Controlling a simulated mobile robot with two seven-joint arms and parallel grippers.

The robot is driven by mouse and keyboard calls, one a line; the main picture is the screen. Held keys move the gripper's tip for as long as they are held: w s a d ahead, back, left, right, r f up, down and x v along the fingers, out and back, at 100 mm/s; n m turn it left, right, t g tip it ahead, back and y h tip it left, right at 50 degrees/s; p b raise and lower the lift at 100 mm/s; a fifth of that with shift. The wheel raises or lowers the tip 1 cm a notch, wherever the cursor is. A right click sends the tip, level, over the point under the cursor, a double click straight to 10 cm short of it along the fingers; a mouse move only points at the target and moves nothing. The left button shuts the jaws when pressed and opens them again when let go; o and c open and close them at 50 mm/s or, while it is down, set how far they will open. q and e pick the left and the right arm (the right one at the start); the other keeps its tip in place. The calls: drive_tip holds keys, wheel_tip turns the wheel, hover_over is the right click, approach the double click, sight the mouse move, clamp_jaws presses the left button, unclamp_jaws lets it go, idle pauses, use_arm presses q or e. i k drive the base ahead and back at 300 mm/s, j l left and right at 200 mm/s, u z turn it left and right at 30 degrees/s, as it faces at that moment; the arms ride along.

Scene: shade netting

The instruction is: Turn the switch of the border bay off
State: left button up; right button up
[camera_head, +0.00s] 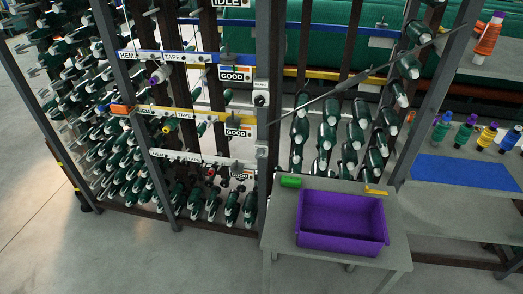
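A small light switch plate with a dark knob (260,99) is on the grey upright post (268,60) in the upper middle of the head view. A small label (262,84) sits just above it, too small to read. The knob's setting is too small to tell. I cannot tell from the picture whether this switch belongs to the border bay. Neither of my grippers shows in the head view.
Left of the post are bars with HEM and TAPE labels, GOOD signs (235,74) and many green cones. A grey table (283,232) with a purple bin (340,218) and green cylinder (291,182) stands in front. Floor (110,260) is clear at lower left.

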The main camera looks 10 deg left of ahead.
sight(260, 151)
drive_tip(key=i+j+z, duration=0.1)
drive_tip(key=i+z, duration=0.15)
drive_tip(key=i, duration=0.15)
drive_tip(key=i+j+z, duration=0.25)
drive_tip(key=i, duration=0.15)
